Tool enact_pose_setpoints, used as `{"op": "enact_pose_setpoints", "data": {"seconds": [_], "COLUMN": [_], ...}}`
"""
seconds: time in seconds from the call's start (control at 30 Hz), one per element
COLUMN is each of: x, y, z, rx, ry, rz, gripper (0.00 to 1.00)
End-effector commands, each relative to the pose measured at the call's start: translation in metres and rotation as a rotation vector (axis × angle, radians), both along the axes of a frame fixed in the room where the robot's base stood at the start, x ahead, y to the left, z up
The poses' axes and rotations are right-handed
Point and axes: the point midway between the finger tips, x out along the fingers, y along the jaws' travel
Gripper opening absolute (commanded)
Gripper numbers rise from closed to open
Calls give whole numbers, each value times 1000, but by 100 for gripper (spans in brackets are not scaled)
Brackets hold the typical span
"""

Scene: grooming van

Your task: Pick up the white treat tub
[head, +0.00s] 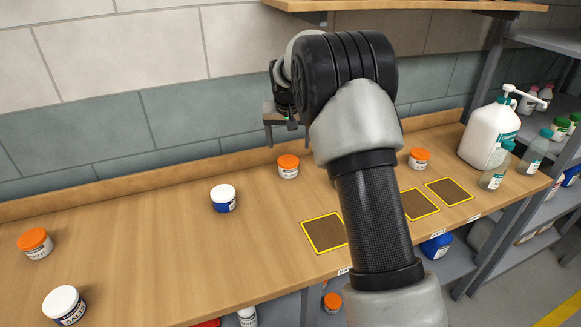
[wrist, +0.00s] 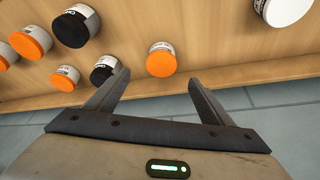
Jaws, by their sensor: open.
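Several small tubs stand upright on the wooden bench. White tubs with orange lids stand at the far left (head: 35,243), near the wall (head: 288,166) and right of my arm (head: 419,158). I cannot tell which is the treat tub. My gripper (head: 287,128) is open and empty above the back of the bench. In the wrist view an orange-lidded tub (wrist: 160,60) lies just beyond my open fingertips (wrist: 158,82), not between them.
A blue tub with a white lid (head: 223,198) stands mid-bench. Black-lidded tubs (wrist: 103,70) show in the wrist view. Yellow-edged mats (head: 448,191) line the front right. A white pump jug (head: 490,132) and bottles stand at right. A shelf (head: 400,5) overhangs; the left bench has free room.

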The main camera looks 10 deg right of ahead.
Motion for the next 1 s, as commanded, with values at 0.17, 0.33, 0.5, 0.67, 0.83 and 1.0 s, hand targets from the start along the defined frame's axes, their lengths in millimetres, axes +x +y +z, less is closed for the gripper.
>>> {"op": "enact_pose_setpoints", "data": {"seconds": [0.17, 0.33, 0.5, 0.67, 0.83, 1.0], "x": [15, 26, 30, 37, 47, 51], "y": [-4, -5, -6, -5, -5, -6], "z": [-39, -65, -75, -92, -115, -123], "rx": [0, 0, 0, 0, 0, 1], "ry": [3, 1, 1, 2, 1, -1], "rz": [0, 0, 0, 1, 0, 0], "gripper": [75, 75, 75, 75, 75, 75]}}
